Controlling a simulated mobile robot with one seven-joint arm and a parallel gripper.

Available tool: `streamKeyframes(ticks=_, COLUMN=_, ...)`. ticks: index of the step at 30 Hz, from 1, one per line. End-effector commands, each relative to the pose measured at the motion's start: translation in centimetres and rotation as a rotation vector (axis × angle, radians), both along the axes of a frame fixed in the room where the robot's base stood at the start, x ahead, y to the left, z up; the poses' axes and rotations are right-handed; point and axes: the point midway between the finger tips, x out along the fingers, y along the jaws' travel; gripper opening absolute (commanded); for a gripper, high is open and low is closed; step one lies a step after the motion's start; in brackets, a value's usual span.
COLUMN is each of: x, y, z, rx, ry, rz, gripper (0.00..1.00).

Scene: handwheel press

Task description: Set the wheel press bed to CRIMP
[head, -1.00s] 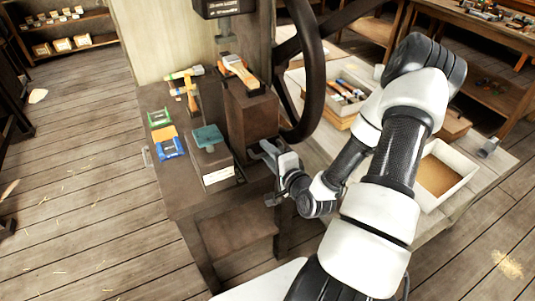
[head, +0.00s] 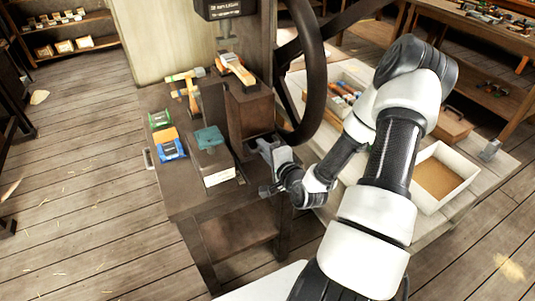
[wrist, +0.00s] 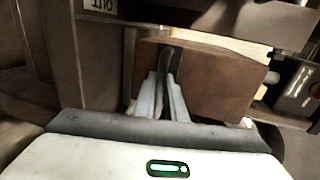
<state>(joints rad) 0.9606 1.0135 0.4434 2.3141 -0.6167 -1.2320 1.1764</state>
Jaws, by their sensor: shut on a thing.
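The wheel press (head: 248,125) is a dark brown frame with a large black handwheel (head: 318,70) at its right side. A brown block (head: 246,112) stands under the press head, with an orange-and-metal piece (head: 235,68) on it. My gripper (head: 266,150) is low at the right front of the press, below the wheel. In the wrist view my gripper (wrist: 163,95) has its two grey fingers closed around a dark upright lever (wrist: 169,62) in front of a brown face. The lever's lower end is hidden between the fingers. No CRIMP mark is readable.
Left of the press, the bench holds a teal-topped box (head: 208,140), green, orange and blue pieces (head: 166,140) and a hammer-like tool (head: 187,82). A white open tray (head: 440,178) stands on the right table. A label (wrist: 103,5) shows inverted, apparently OUT.

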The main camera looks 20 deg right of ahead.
Motion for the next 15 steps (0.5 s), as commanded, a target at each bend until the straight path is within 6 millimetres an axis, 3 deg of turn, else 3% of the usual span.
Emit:
streamKeyframes(ticks=4, x=1.17, y=0.00, z=-0.02, rx=0.000, ry=0.001, rz=-0.001, gripper=0.00)
streamKeyframes(ticks=13, x=1.48, y=0.00, z=0.11, rx=0.001, ry=-0.003, rz=-0.002, gripper=0.00)
streamKeyframes(ticks=15, x=1.50, y=0.02, z=0.13, rx=0.001, ry=-0.003, rz=-0.002, gripper=0.19)
